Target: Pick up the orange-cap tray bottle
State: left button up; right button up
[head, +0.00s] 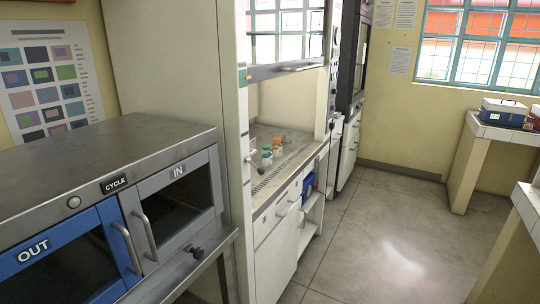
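A small group of capped bottles stands on the worktop inside the open-fronted hood, near the middle of the head view. An orange-cap bottle (277,142) is at the back right of the group, close beside a bottle with a green-blue cap (267,149). The bottles are small in the picture, so I cannot tell for certain whether they stand in a tray or which orange cap is the tray bottle. Neither of my grippers is in view.
A steel cabinet with a blue OUT door (58,262) and a grey IN door (178,205) fills the near left. The hood's raised sash (285,70) hangs above the bottles. Clear floor (400,235) lies to the right. A blue cooler box (503,112) rests on a far counter.

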aim_at(276, 146)
jog(key=i+l+u, duration=0.1)
jog(key=u, duration=0.45)
jog(key=i+l+u, duration=0.2)
jog(key=i+l, duration=0.15)
jog(key=i+l+u, duration=0.25)
jog(key=l, duration=0.15)
jog(key=i+l+u, duration=0.2)
jog(key=l, duration=0.3)
jog(key=i, duration=0.1)
